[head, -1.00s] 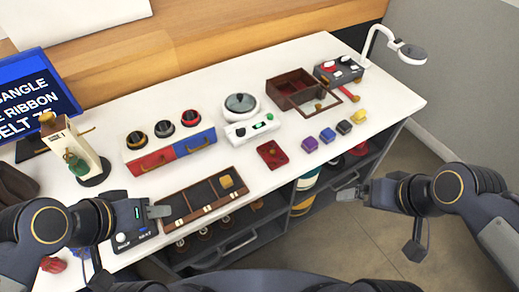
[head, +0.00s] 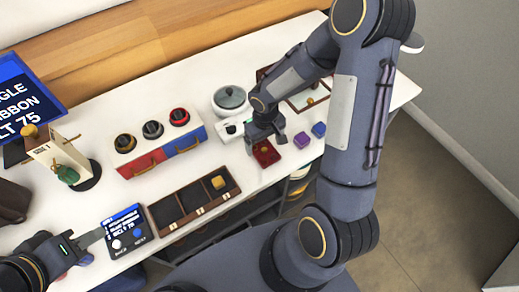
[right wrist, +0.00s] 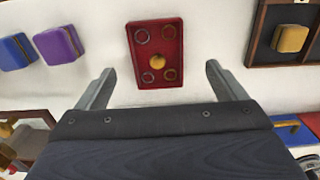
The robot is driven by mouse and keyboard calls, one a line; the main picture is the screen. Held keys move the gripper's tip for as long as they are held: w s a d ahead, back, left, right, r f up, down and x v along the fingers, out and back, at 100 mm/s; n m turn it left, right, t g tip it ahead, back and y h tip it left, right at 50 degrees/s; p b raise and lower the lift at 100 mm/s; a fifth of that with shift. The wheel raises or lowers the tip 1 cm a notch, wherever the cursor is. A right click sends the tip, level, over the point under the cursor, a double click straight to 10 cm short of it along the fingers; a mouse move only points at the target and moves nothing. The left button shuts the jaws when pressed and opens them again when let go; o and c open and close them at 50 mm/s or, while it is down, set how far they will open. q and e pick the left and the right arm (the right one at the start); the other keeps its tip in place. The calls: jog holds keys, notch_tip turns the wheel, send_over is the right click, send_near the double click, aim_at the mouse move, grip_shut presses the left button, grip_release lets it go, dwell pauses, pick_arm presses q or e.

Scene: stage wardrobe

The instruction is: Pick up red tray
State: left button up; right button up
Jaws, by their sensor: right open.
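The red tray (head: 266,153) lies flat on the white table near its front edge. In the right wrist view the red tray (right wrist: 155,60) shows several small rings and a round yellow piece in it. My right gripper (head: 266,138) is above the tray at its far side in the head view. In the right wrist view my right gripper (right wrist: 157,82) is open and empty, its two fingers spread wider than the tray, which lies just beyond the fingertips. My left gripper (head: 88,240) is at the lower left by a small screen device (head: 126,234); its jaw gap is unclear.
A purple box (head: 302,140) and a blue box (head: 319,130) stand right of the tray. A dark compartment tray (head: 196,204) with a yellow block lies to the left. A white pot (head: 230,101) and a drawer unit (head: 163,152) stand behind. My right arm hides the table's right part.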

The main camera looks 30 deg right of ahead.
aim_at(265, 150)
notch_tip(265, 150, down, 6)
jog(key=shift+w+d+r+p, duration=0.15)
jog(key=shift+r+p, duration=0.05)
jog(key=shift+p, duration=0.15)
jog(key=c, duration=1.1)
jog(key=shift+r, duration=0.15)
